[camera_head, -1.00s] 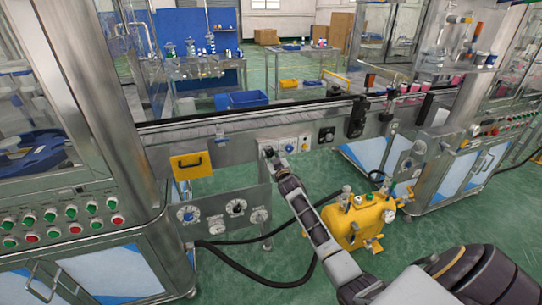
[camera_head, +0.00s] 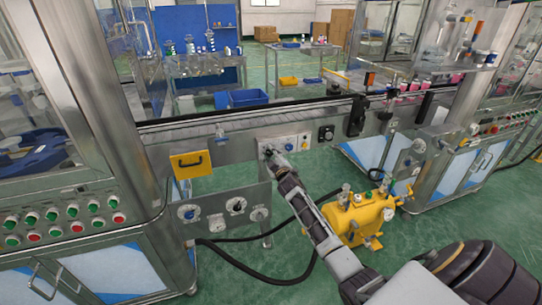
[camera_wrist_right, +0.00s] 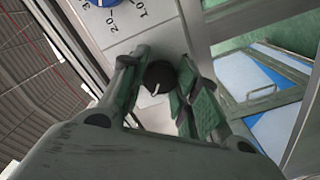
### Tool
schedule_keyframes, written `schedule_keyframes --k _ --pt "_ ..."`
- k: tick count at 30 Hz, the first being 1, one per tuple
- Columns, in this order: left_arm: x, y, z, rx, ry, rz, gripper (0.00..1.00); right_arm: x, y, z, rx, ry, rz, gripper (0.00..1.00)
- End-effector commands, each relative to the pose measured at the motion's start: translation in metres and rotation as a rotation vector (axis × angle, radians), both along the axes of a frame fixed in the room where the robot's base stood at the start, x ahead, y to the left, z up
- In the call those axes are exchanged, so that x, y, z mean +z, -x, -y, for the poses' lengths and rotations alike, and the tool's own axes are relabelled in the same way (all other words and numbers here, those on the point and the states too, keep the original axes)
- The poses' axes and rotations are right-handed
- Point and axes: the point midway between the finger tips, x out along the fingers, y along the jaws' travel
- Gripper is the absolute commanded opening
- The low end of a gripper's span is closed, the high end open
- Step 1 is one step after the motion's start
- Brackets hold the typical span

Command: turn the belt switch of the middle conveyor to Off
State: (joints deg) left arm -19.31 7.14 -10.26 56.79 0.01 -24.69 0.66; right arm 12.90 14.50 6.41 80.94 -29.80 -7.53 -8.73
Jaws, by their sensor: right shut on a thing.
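The belt switch (camera_wrist_right: 159,78) is a small black knob with a white pointer line, on a pale panel plate. In the head view this plate (camera_head: 302,139) sits on the front of the middle conveyor (camera_head: 235,148). My right gripper (camera_head: 268,151) reaches the left end of the plate and hides the switch there. In the right wrist view its fingers (camera_wrist_right: 158,72) are closed on both sides of the black knob. A blue dial (camera_wrist_right: 103,2) with printed numbers sits beside the switch, partly cut off. My left gripper is not in view.
A black knob box (camera_head: 326,133) is right of the plate. A yellow handled panel (camera_head: 190,164) is to the left, above a dial plate (camera_head: 215,205). A yellow tank (camera_head: 358,222) stands on the floor near my right arm, with a black hose (camera_head: 255,276).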

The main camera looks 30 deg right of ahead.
Motion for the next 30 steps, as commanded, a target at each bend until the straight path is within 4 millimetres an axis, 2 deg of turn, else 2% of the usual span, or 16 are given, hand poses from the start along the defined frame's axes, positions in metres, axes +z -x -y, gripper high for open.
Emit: schedule_keyframes --k 8,9,13,30 --pt "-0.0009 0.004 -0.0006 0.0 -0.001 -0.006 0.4 -0.0007 0.0001 -0.0005 0.001 0.0 -0.001 0.07" --pt "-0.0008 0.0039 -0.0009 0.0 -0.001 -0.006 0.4 -0.0007 0.0001 -0.0005 0.001 0.0 -0.001 0.35" --pt "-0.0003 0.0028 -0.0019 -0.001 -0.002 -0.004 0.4 -0.0006 0.0 -0.0004 0.001 -0.001 -0.001 0.51" --pt "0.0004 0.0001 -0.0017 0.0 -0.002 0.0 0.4 -0.0009 0.0055 -0.0013 0.001 -0.001 -0.001 0.53"
